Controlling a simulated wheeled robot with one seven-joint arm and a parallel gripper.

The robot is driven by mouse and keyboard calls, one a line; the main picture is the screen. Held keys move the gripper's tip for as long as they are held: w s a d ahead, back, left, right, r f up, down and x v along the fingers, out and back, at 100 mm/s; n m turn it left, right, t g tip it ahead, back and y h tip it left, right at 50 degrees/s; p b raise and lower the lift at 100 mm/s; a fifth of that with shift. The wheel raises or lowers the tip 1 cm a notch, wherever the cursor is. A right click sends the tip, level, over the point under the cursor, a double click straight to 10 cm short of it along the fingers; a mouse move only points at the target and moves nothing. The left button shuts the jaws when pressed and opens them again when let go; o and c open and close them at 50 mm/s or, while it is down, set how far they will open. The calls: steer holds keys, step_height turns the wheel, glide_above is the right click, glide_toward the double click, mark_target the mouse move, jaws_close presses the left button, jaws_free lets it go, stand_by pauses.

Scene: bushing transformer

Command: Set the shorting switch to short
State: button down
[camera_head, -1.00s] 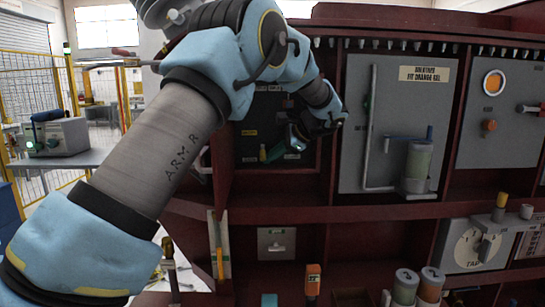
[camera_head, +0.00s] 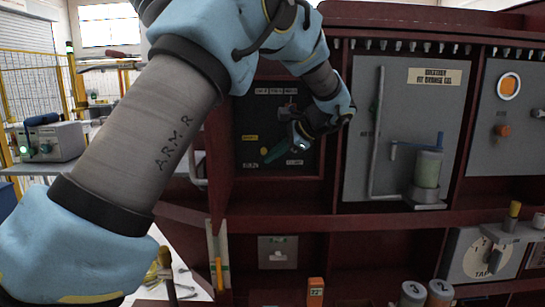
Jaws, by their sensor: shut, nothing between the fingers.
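A black switch panel (camera_head: 246,122) with small labels is set in the left bay of the dark red cabinet; I take it to be the shorting switch panel. A green lever-like part (camera_head: 278,154) slants across its lower half, low left to upper right. My gripper (camera_head: 298,143) is shut at the right side of this panel, by the upper end of the green part. I cannot tell whether it touches that part. My wrist hides the panel's right side. The lower labels are too small to read surely.
To the right, a grey panel (camera_head: 396,95) carries a pipe, a blue lever (camera_head: 421,143) and a greenish cylinder (camera_head: 429,168). Below are a small plate switch (camera_head: 278,252) and an orange meter (camera_head: 316,291). The bay's red frame closely surrounds my gripper.

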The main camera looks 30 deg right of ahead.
steer(key=shift+w+d+r+p, duration=0.1)
steer(key=shift+w+r+p, duration=0.15)
steer(key=shift+r, duration=0.3)
steer(key=shift+w+r+p, duration=0.15)
steer(key=shift+r+p, duration=0.2)
steer(key=shift+r, duration=0.2)
steer(key=s+f+b+v, duration=0.1)
steer(key=b+v, duration=0.2)
steer(key=v, duration=0.7)
steer(key=shift+d, duration=0.1)
stand_by(0.4)
